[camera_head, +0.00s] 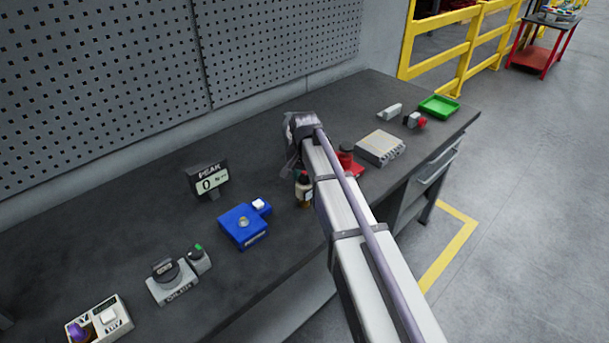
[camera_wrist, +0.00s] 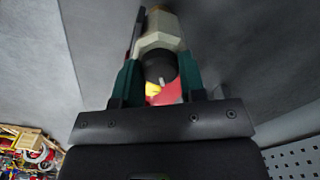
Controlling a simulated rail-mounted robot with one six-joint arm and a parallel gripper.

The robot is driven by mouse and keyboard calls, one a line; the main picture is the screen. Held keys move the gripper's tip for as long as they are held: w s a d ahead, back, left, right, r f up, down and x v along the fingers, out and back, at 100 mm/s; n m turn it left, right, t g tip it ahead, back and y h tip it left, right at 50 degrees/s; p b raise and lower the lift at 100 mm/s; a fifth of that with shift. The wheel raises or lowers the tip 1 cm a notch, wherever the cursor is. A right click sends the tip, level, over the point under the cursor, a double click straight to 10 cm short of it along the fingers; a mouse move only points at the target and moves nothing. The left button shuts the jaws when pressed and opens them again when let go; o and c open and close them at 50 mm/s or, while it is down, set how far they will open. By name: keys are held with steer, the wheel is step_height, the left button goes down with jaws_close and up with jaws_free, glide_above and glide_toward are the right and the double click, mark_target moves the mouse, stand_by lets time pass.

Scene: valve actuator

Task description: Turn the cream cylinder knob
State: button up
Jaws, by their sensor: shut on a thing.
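The cream cylinder knob (camera_wrist: 160,42) is between the two dark green fingers of my gripper (camera_wrist: 161,62) in the wrist view. The fingers are shut on its sides. A round black part (camera_wrist: 160,66) with a pale mark lies in front of the cream body, and a brass-coloured part shows at its far end. In the head view a small cream and black piece with a brass foot (camera_head: 303,189) stands beside my arm and looks like the same thing. My arm hides most of the gripper there.
A blue box (camera_head: 244,226), a PEAK display (camera_head: 208,181) reading 0 and a grey dial unit (camera_head: 172,281) stand to the left. A red unit (camera_head: 349,165) is close behind my arm. A grey box (camera_head: 380,148) and green tray (camera_head: 439,107) are farther right.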

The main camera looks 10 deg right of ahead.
mark_target(305, 176)
steer(key=n, duration=1.2)
stand_by(0.6)
steer(key=o, duration=0.9)
steer(key=shift+o, duration=0.2)
step_height(305, 176, up, 11)
steer(key=p, duration=1)
steer(key=shift+p, duration=0.4)
steer(key=shift+f, duration=0.15)
